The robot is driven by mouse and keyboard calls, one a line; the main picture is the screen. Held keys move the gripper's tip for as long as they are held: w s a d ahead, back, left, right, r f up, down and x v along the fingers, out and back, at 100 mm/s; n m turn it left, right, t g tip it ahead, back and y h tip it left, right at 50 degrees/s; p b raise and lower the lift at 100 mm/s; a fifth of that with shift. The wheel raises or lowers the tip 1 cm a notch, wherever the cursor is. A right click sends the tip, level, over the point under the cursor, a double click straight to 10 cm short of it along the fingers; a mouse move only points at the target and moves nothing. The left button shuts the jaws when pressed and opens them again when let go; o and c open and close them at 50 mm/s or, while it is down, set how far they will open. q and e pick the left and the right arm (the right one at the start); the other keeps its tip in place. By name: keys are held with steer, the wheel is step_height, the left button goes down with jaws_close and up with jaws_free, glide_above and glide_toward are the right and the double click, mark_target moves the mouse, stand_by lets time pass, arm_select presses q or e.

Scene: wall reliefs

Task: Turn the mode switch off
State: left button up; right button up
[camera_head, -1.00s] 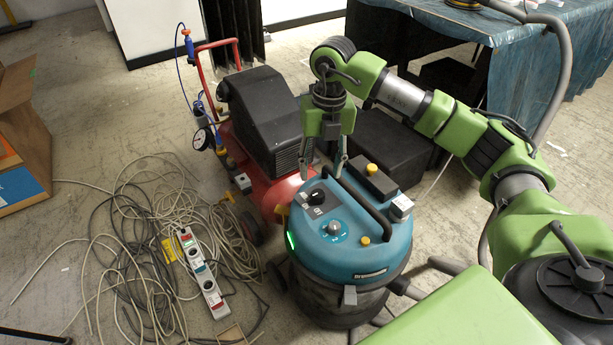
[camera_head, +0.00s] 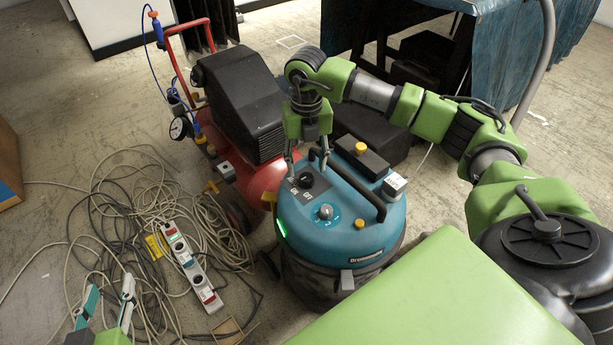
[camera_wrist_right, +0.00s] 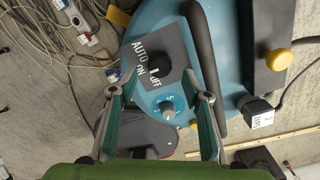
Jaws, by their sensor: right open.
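The mode switch (camera_head: 305,180) is a black knob on a dark panel on top of the teal vacuum (camera_head: 343,236). In the right wrist view the knob (camera_wrist_right: 160,65) has AUTO, ON and OFF printed beside it. A small white mark is on its lower side; I cannot tell exactly which label it points at. My right gripper (camera_head: 307,162) is open and points down over the panel, its fingers on either side of the knob, with nothing between them. Whether they touch it is unclear. My left gripper (camera_head: 107,300) is open and empty at the lower left.
A grey dial (camera_head: 325,212) sits beside the switch, and a black handle (camera_head: 352,185) arches to its right. A red compressor (camera_head: 255,175) stands behind left. Tangled cables and a power strip (camera_head: 192,265) lie on the floor.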

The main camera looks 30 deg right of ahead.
mark_target(306, 176)
step_height(306, 176, down, 3)
steer(key=shift+f+b, duration=0.15)
steer(key=shift+b, duration=0.2)
steer(key=shift+f, duration=0.45)
arm_select(q)
steer(key=r+t, duration=0.1)
steer(key=w+d+r+t, duration=0.1)
steer(key=r, duration=0.1)
steer(key=w+r+t+h, duration=0.1)
steer(key=r, duration=0.1)
steer(key=shift+d+r, duration=0.15)
steer(key=shift+r, duration=0.05)
arm_select(e)
steer(key=c, duration=1.1)
